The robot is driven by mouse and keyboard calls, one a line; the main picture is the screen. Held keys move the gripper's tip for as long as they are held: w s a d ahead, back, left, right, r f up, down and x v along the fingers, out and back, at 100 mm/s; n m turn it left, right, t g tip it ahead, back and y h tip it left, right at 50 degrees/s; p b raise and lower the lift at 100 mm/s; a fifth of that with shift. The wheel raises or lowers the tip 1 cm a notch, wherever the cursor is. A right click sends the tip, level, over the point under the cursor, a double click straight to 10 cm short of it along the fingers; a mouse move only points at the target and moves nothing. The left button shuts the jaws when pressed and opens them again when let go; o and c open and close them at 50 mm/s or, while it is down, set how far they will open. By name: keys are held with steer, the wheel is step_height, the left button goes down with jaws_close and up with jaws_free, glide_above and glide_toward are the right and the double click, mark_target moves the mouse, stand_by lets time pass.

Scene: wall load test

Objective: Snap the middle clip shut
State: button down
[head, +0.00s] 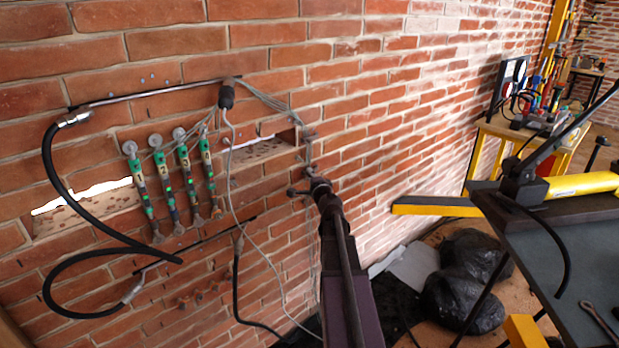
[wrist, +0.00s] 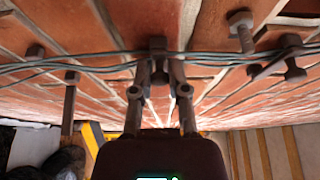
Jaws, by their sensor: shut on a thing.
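The middle clip (wrist: 158,44) is a small dark block on the brick wall, at the centre top of the wrist view. A bundle of thin grey cables (wrist: 110,62) runs across the wall and passes at this clip. My gripper (wrist: 158,68) has its two fingertips closed on the clip from either side. Whether the clip's latch is closed is too small to tell. Another clip (wrist: 35,52) is on the cables at the left and one more (wrist: 290,42) at the right. In the head view my gripper (head: 318,186) is at the wall and its arm hides the spot.
Dark pegs stick out of the wall beside my gripper, one at upper right (wrist: 240,22) and one at left (wrist: 70,78). Green gauges (head: 172,180) and a black hose (head: 60,180) hang left. A workbench (head: 580,240) and black bags (head: 465,280) stand right.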

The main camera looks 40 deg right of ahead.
steer(key=shift+d, duration=0.1)
steer(key=c, duration=0.6)
jaws_free()
steer(key=shift+s, duration=0.1)
steer(key=v, duration=1.1)
steer(key=shift+s+a, duration=0.2)
steer(key=shift+s, duration=0.15)
